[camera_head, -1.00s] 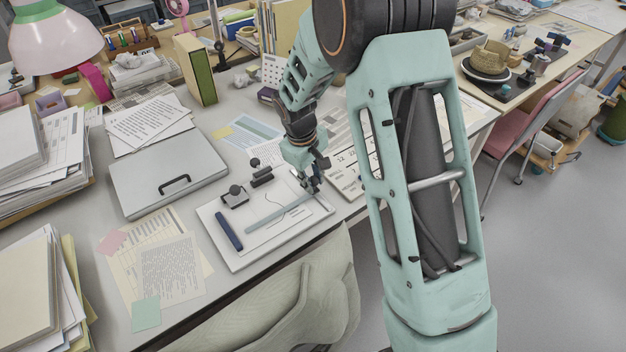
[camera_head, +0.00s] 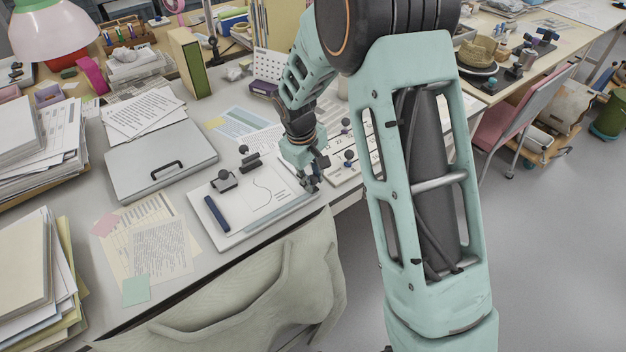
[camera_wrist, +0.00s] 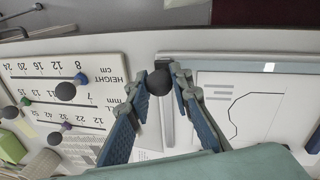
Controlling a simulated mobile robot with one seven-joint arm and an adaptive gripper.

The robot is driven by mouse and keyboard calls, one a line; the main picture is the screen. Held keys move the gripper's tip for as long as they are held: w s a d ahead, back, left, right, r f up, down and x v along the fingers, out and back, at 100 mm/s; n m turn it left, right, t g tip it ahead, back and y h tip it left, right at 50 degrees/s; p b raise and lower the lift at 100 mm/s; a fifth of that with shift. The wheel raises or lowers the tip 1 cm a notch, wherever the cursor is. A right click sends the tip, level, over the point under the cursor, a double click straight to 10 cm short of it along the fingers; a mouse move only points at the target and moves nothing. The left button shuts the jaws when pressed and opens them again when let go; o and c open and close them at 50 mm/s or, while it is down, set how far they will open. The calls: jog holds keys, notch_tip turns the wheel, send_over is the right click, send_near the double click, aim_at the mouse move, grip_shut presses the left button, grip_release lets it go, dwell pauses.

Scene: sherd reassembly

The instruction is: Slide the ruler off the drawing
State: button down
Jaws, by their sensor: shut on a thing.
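The drawing (camera_head: 262,196), a white sheet with a thin dark curve, lies on a pale board (camera_head: 228,240). The drawing also shows at the right of the wrist view (camera_wrist: 255,112), its curve uncovered. The ruler (camera_wrist: 230,62) is a long grey bar along the board's front edge, beyond the sheet in the wrist view. A grey crosspiece runs from its end beneath my gripper, with a round dark knob on it. My gripper (camera_wrist: 160,80) is shut around this knob, at the board's right edge in the head view (camera_head: 312,182). My fingers hide part of the crosspiece.
A dark blue bar (camera_head: 216,214) and small black knobbed pieces (camera_head: 224,180) sit on the board's left and back. A height chart with knobs (camera_wrist: 65,90) lies beside the board. A grey case (camera_head: 160,160) and papers are at left.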

jog(key=shift+s+d+f, duration=0.2)
jog(key=shift+s+d, duration=0.05)
jog(key=c, duration=1.7)
grip_release()
jog(key=shift+r, duration=0.1)
jog(key=shift+w+a, duration=0.1)
jog(key=shift+r, duration=0.25)
jog(key=r, duration=0.3)
jog(key=s+a+r, duration=0.1)
jog(key=r, duration=0.7)
jog(key=shift+s+a+r, duration=0.15)
jog(key=shift+s+a, duration=0.15)
jog(key=shift+s, duration=0.05)
